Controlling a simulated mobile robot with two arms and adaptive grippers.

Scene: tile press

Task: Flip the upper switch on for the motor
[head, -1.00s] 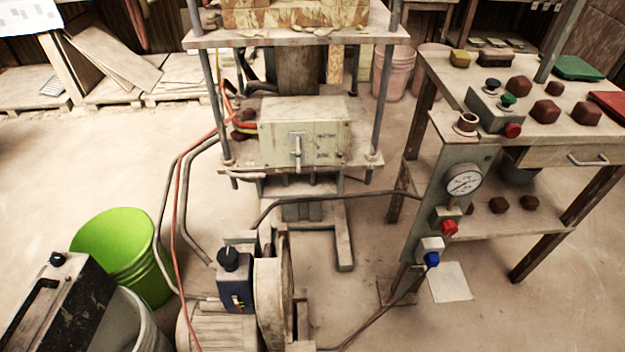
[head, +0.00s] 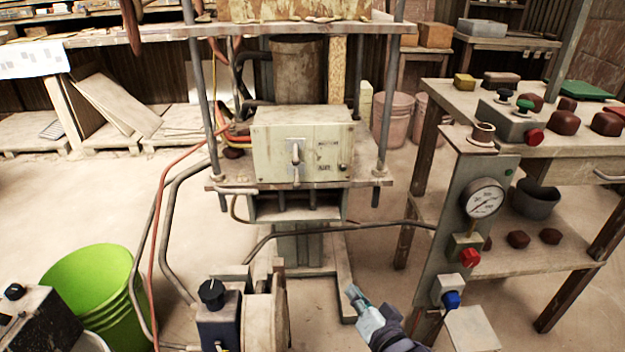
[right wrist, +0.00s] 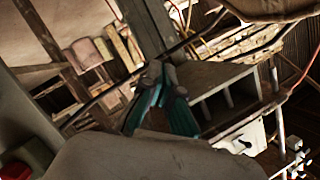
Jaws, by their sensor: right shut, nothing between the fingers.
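A pale metal box (head: 275,148) with an upright lever switch (head: 296,160) on its front sits on the press frame. The box also shows, tilted, in the right wrist view (right wrist: 246,136). Lower down, a dark blue switch box (head: 218,320) with a black knob (head: 211,293) sits beside the motor's pale wheel; its lower front is cut off. I cannot tell which switch is the motor's upper one. My right gripper (head: 354,292) is shut and empty, low in front of the press, right of the wheel and apart from both boxes. My left gripper is out of view.
A panel at the right carries a gauge (head: 484,198), a red knob (head: 470,257) and a blue knob (head: 451,299). A bent hose (head: 340,226) runs between press and panel. A green bucket (head: 85,285) stands at the left.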

